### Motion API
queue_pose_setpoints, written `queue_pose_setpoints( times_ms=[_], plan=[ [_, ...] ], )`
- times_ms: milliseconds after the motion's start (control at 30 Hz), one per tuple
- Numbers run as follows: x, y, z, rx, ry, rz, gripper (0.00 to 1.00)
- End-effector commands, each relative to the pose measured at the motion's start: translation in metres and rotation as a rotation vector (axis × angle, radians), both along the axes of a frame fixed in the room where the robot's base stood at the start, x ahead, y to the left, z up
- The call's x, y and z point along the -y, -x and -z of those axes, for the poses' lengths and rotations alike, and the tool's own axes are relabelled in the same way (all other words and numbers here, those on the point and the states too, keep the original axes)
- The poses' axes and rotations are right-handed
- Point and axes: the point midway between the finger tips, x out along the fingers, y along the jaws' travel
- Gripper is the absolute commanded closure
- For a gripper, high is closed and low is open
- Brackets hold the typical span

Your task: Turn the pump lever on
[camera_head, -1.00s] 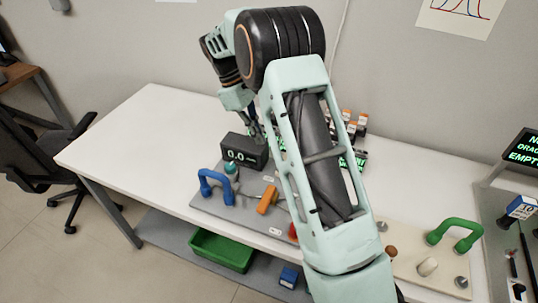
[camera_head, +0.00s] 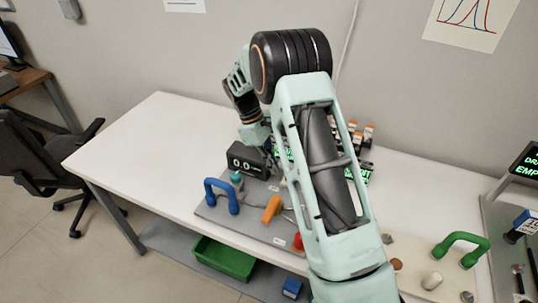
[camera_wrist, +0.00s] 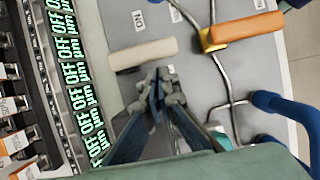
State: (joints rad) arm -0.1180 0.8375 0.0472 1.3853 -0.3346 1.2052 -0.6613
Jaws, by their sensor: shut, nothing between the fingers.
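A cream lever handle (camera_wrist: 143,53) lies across the grey panel (camera_wrist: 205,80) in the wrist view, with small labels, one reading ON, beside it. I take it for the pump lever, though no name on it is readable. My gripper (camera_wrist: 157,78) is shut and empty, its fingertips just beside the handle; whether they touch it I cannot tell. In the head view, my gripper (camera_head: 273,163) is low over the panel behind the orange lever (camera_head: 271,209), partly hidden by my arm. The cream lever is not clear in that view.
A black display box (camera_head: 247,160) reading 0.0 and a blue handle (camera_head: 221,196) stand left of my gripper. Green OFF displays (camera_wrist: 75,75) line the wrist view's left. The orange lever (camera_wrist: 246,27) sits on metal piping. The table's left part (camera_head: 150,140) is clear.

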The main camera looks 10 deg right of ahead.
Motion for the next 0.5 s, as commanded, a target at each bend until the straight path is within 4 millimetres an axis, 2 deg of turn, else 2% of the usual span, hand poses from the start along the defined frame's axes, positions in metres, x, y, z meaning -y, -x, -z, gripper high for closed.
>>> queue_pose_setpoints(
  times_ms=[200,500],
  plan=[
    [0.006,0.004,0.017,0.000,0.001,0.000,1.00],
    [0.006,0.004,0.019,0.001,0.001,0.000,1.00]
  ],
)
